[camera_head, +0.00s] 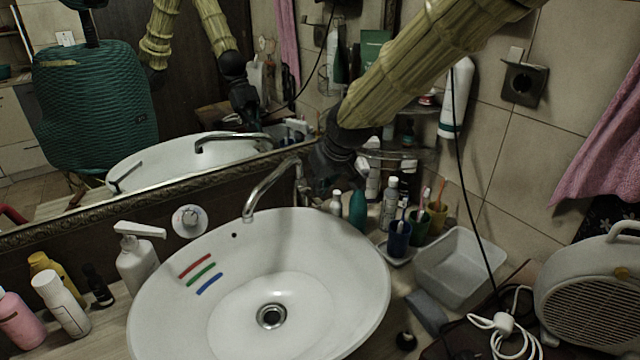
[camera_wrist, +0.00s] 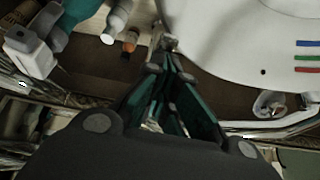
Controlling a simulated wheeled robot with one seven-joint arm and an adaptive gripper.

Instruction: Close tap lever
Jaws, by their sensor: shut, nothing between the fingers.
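The chrome tap (camera_head: 268,188) rises at the back of the white basin (camera_head: 360,262), with its curved spout over the bowl. Its body stands beside my dark gripper (camera_head: 322,178), which is at the tap's right side. In the wrist view the spout (camera_wrist: 270,128) runs to the lower right. My gripper's shut, empty fingers (camera_wrist: 168,46) point up past the basin rim. A small metallic part (camera_wrist: 153,125) shows between the finger links. I cannot make out the lever clearly or tell whether my gripper touches it.
A mirror with a dark frame (camera_head: 100,200) runs behind the basin. Bottles and toothbrush cups (camera_head: 399,238) crowd the right side, beside a white tray (camera_head: 425,280). A soap pump (camera_head: 137,262) and several bottles stand left. The space over the bowl is free.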

